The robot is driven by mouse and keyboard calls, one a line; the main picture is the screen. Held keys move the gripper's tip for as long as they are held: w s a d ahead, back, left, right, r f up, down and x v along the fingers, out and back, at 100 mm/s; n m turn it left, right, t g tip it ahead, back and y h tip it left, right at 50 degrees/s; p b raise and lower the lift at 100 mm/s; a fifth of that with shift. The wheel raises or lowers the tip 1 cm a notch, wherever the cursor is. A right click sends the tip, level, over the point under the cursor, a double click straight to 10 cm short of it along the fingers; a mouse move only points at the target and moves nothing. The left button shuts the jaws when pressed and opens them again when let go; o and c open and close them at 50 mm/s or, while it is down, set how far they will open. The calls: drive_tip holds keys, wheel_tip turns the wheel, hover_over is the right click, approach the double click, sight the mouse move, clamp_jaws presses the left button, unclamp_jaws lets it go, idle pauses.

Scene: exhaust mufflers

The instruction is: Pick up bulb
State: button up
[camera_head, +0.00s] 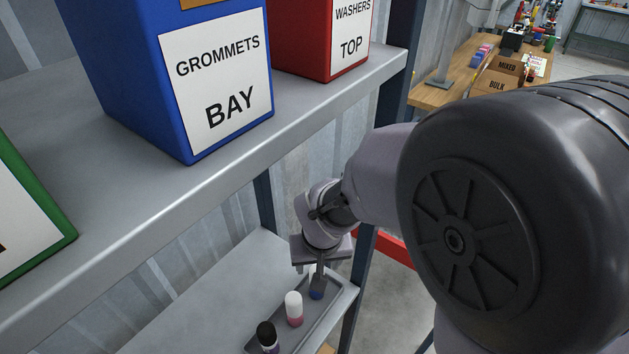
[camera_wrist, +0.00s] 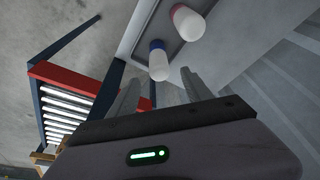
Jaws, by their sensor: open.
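A white-topped bulb with a blue base (camera_wrist: 158,61) stands in a grey tray (camera_wrist: 141,20), just ahead of my gripper in the wrist view. In the head view only its blue part (camera_head: 316,295) shows clearly; my gripper covers the rest. A second bulb, white with a pink base (camera_wrist: 188,22), stands beside it; it also shows in the head view (camera_head: 294,308). My gripper (camera_wrist: 163,84) is open and empty, its fingers spread either side of the blue bulb's white end. In the head view my gripper (camera_head: 319,283) points down over the tray.
A black-topped purple item (camera_head: 267,337) stands nearer in the same tray, on the lower shelf (camera_head: 200,305). The upper shelf (camera_head: 215,165) carries a blue bin (camera_head: 125,65) and a red bin (camera_head: 302,45). A shelf post (camera_head: 360,280) stands right of the tray.

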drive_tip(key=b+x, duration=0.3)
drive_tip(key=x, duration=0.5)
drive_tip(key=shift+w+f, duration=0.1)
clamp_jaws()
